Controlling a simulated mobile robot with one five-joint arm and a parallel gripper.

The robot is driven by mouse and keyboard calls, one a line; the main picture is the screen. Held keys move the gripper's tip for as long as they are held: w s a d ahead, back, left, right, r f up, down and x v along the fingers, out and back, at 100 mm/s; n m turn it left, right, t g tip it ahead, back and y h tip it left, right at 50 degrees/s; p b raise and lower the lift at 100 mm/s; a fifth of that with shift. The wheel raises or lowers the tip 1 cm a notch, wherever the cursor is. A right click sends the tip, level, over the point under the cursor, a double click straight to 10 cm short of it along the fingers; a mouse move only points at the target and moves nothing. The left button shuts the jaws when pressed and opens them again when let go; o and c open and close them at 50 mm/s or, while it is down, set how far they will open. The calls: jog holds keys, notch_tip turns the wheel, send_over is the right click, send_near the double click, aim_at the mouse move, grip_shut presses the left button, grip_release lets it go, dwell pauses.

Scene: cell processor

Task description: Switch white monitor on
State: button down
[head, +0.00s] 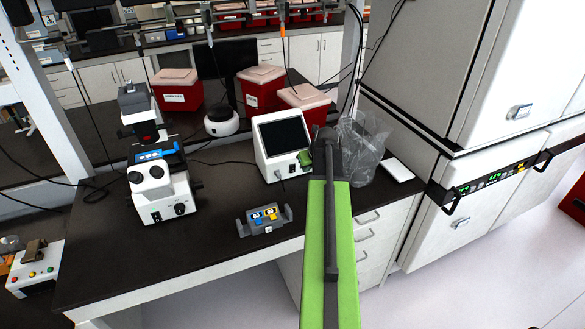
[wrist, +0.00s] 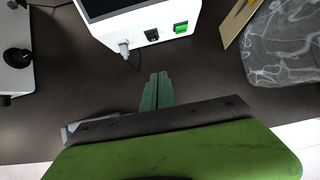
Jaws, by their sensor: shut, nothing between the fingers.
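The white monitor (head: 262,150) stands on the dark bench, with a dark screen (head: 284,135). In the wrist view the monitor (wrist: 107,33) is at the top, and its lower face carries a green switch (wrist: 181,28), a black socket (wrist: 152,35) and a plugged-in white connector (wrist: 124,46). My gripper (wrist: 158,78) is shut and empty. Its fingertips point toward this face, apart from it in the picture, below the socket and to the lower left of the green switch. In the head view my green arm covers the bench right of the monitor's front.
A clear plastic bag (head: 365,145) lies right of the monitor, also in the wrist view (wrist: 285,45). A grey holder (head: 264,220) with blue and yellow parts sits in front. A microscope (head: 155,180) stands left. Red bins (head: 178,92) are behind. Bare bench lies between microscope and monitor.

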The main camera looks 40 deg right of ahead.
aim_at(293, 169)
jog(key=b+x, duration=0.4)
jog(key=x, duration=0.1)
jog(key=b+x, duration=0.5)
jog(key=shift+w+a+f, duration=0.15)
jog(key=shift+a+f, duration=0.05)
jog(key=shift+f, duration=0.1)
jog(key=w, duration=0.1)
jog(key=w+d+r+p, duration=0.1)
jog(key=w, duration=0.1)
jog(key=shift+w+d+r+p, duration=0.25)
jog(key=shift+w+r+p, duration=0.05)
jog(key=shift+w+p, duration=0.1)
jog(key=shift+s, duration=0.1)
